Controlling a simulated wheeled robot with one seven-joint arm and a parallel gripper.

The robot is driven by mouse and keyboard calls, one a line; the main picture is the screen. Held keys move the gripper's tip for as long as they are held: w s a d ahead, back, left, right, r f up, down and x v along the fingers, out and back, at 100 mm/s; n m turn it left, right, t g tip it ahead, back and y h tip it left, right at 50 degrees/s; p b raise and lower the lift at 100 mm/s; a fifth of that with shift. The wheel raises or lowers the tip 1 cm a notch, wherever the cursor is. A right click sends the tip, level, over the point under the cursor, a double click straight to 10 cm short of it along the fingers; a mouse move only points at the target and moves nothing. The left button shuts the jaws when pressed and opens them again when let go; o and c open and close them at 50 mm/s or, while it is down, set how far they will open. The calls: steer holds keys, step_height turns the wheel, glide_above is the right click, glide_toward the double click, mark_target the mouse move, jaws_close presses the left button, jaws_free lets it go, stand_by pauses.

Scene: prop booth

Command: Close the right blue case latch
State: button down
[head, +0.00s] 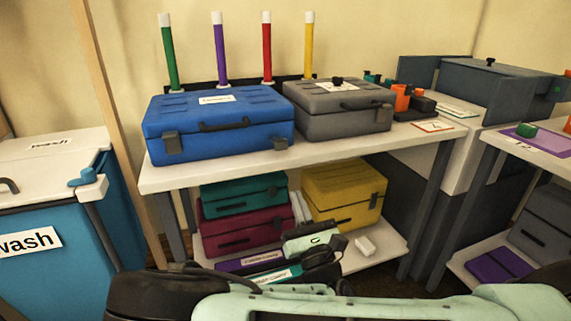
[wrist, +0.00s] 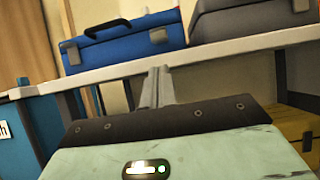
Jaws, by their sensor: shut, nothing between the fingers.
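The blue case (head: 220,132) sits on the white tabletop with its lid down and a dark handle at the front. Its right latch (head: 281,143) is a small grey piece near the right end of the front. Its left latch (head: 172,143) looks larger. In the wrist view the blue case (wrist: 112,52) shows above the table edge, with the right latch (wrist: 158,36) almost straight above my fingertips. I cannot tell how far the right latch is swung. My gripper (wrist: 157,72) is shut and empty, apart from the case and below it in the picture.
A grey case (head: 340,115) stands close to the blue case's right. The white table edge (wrist: 210,56) crosses behind my fingers in the wrist view. Coloured posts stand behind the cases. A lower shelf holds a yellow case (head: 340,195) and others. A blue wash bin (head: 60,265) stands left.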

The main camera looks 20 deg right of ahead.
mark_target(285, 164)
steer(key=b+x, duration=0.1)
steer(key=x, duration=0.9)
steer(key=shift+r+p, duration=0.15)
steer(key=shift+p, duration=0.15)
